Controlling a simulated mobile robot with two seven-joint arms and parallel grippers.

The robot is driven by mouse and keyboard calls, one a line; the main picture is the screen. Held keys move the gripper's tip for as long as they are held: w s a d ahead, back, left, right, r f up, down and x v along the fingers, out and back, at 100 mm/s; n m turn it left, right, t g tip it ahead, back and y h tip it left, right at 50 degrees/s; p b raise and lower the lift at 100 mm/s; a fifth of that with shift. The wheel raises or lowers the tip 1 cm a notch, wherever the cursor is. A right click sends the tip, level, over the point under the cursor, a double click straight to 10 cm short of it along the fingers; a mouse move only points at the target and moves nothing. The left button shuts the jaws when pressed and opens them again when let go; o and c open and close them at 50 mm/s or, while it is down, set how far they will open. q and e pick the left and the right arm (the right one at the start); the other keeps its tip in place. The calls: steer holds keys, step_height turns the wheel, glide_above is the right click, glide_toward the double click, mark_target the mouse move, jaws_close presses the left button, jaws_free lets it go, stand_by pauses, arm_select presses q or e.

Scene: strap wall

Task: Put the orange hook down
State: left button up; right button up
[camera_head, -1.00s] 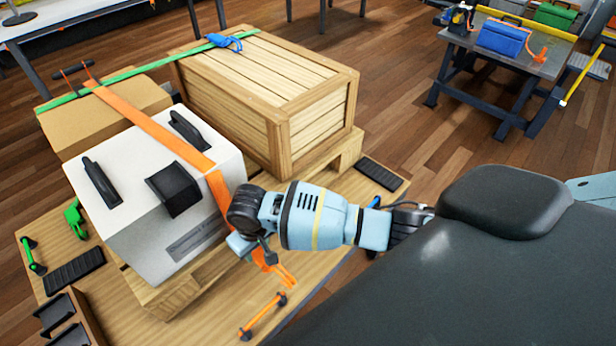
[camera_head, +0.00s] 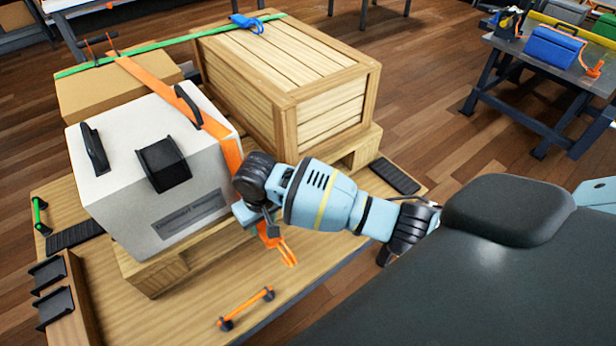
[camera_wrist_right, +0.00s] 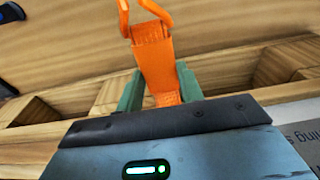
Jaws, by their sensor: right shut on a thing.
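The orange hook (camera_head: 286,252) hangs at the end of the orange strap (camera_head: 165,97), which runs over the white box (camera_head: 105,195) and down its near right side. My right gripper (camera_head: 262,222) is beside the box's right corner, shut on the strap end just above the hook. In the right wrist view the strap end lies between the two green fingers (camera_wrist_right: 160,90), and the hook's two prongs (camera_wrist_right: 146,12) stick out beyond, partly cut off by the top edge. The prongs appear free. My left gripper is not in view.
An orange bar (camera_head: 247,308) with dark ends is on the wooden platform (camera_head: 170,325), in front of the hook and apart from it. A slatted crate (camera_head: 330,130) stands behind my right gripper. A green strap (camera_head: 150,57) crosses the back. Black brackets (camera_head: 50,292) are at left.

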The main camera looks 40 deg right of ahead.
steer(key=b, duration=0.1)
glide_above(267, 248)
steer(key=shift+s+d+f, duration=0.1)
steer(key=shift+f, duration=3)
step_height(267, 248, down, 4)
steer(key=shift+r+b, duration=0.25)
steer(key=shift+b, duration=0.45)
steer(key=shift+f, duration=0.2)
steer(key=shift+r, duration=0.1)
steer(key=shift+f, duration=0.2)
steer(key=o, duration=0.7)
steer(key=shift+o, duration=0.5)
